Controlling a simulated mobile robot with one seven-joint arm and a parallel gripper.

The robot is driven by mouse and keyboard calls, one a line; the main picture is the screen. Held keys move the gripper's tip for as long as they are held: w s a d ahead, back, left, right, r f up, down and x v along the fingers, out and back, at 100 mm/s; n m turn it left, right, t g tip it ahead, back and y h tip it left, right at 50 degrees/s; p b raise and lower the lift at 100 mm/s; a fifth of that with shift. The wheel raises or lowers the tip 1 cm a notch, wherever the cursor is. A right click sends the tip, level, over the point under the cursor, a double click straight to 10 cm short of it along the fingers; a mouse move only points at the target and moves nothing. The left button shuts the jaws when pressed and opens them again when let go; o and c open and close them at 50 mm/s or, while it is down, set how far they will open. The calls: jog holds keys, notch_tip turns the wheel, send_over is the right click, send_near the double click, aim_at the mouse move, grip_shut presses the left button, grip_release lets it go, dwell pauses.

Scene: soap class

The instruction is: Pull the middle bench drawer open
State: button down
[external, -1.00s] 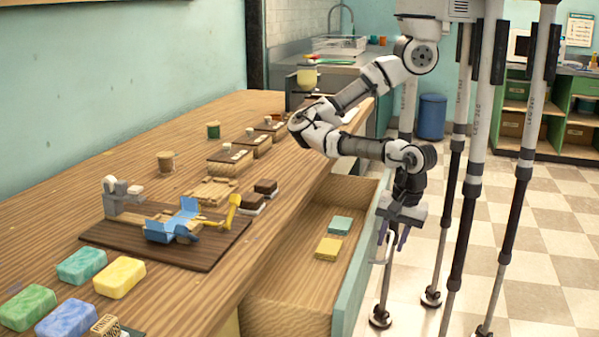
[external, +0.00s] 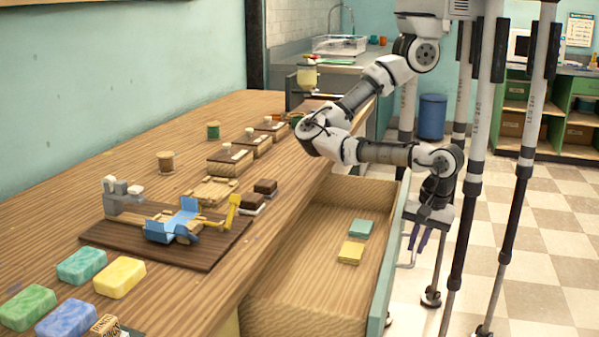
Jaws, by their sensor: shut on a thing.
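The bench drawer (external: 310,285) stands pulled far out from the bench front, its wooden inside in view. Its pale green front panel (external: 388,272) faces right. A teal block (external: 360,228) and a yellow block (external: 350,252) lie on the drawer floor. My gripper (external: 416,246) points down on the outer side of the front panel, shut on the drawer's light handle (external: 407,264). The fingertips and their exact contact with the handle are small and partly hard to make out.
The wooden bench top (external: 110,165) holds soap bars (external: 119,277), a dark board with a blue and yellow fixture (external: 173,228), and several small wooden boxes. My support legs stand at right on the checkered floor, with some open floor beyond. A blue bin (external: 431,117) stands behind.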

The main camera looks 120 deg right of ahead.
jog(key=shift+s+a, duration=0.75)
jog(key=shift+a, duration=0.05)
jog(key=c, duration=1.5)
grip_release()
jog(key=shift+r, duration=0.1)
notch_tip(320, 180, up, 13)
jog(key=s+a, duration=0.1)
jog(key=s, duration=0.1)
jog(key=shift+a+r, duration=0.2)
jog(key=shift+a, duration=0.15)
jog(key=shift+w+f, duration=0.1)
